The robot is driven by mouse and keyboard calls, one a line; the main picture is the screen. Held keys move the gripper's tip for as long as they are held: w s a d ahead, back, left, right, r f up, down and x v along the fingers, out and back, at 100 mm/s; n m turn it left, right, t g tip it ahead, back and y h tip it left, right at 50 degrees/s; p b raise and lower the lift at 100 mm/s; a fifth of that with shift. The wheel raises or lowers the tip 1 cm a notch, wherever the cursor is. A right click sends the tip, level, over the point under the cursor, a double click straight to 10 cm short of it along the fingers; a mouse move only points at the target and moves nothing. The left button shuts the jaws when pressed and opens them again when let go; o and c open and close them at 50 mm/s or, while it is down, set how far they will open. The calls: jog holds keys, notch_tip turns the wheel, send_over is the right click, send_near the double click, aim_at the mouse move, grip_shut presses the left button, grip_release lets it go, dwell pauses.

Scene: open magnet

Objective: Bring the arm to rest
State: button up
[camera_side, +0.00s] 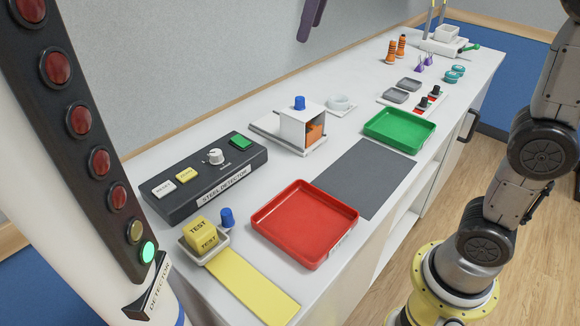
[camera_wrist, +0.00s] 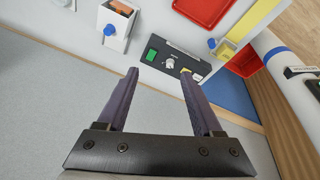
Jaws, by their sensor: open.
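My gripper (camera_wrist: 160,72) is open and empty in the wrist view, its two dark purple fingers spread apart with nothing between them. In the side view only its fingers (camera_side: 310,28) show, at the top edge in front of the grey wall, well above the bench. The rest of the hand is out of that picture. My arm's lower links stand at the right of the side view. In the wrist view the steel detector box (camera_wrist: 172,62) lies beyond the fingertips, with a green button, a white knob and other buttons.
The white bench (camera_side: 350,92) holds a red tray (camera_side: 305,225), a green tray (camera_side: 400,128), a white housing (camera_side: 300,130) with a blue knob, and a yellow TEST block (camera_side: 201,232). A detector light column (camera_side: 75,120), its lowest lamp green, stands at left. The space around my fingers looks clear.

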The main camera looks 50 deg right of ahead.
jog(key=s+d+f+m+t, duration=0.1)
jog(key=s+f, duration=0.6)
jog(key=s, duration=0.2)
jog(key=s+d+f+m, duration=0.2)
jog(key=s+f, duration=0.5)
jog(key=s, duration=0.2)
jog(key=shift+s+t, duration=0.4)
jog(key=shift+m, duration=0.5)
jog(key=f, duration=0.2)
jog(key=s+f, duration=0.1)
jog(key=f, duration=0.3)
jog(key=shift+s+f, duration=0.1)
jog(key=shift+s, duration=0.2)
jog(key=shift+w, duration=0.3)
jog(key=shift+c, duration=0.7)
jog(key=w+a+r+n+g, duration=0.1)
jog(key=w+a+r+n, duration=0.2)
jog(key=w+r+n, duration=0.3)
jog(key=w+a+r+n+g, duration=0.1)
jog(key=w+a+r+n, duration=0.2)
jog(key=w+r+n, duration=0.45)
jog(key=n+g, duration=0.3)
jog(key=n, duration=0.1)
send_over(226, 212)
notch_tip(226, 212, down, 14)
notch_tip(226, 212, down, 13)
jog(key=shift+f, duration=0.1)
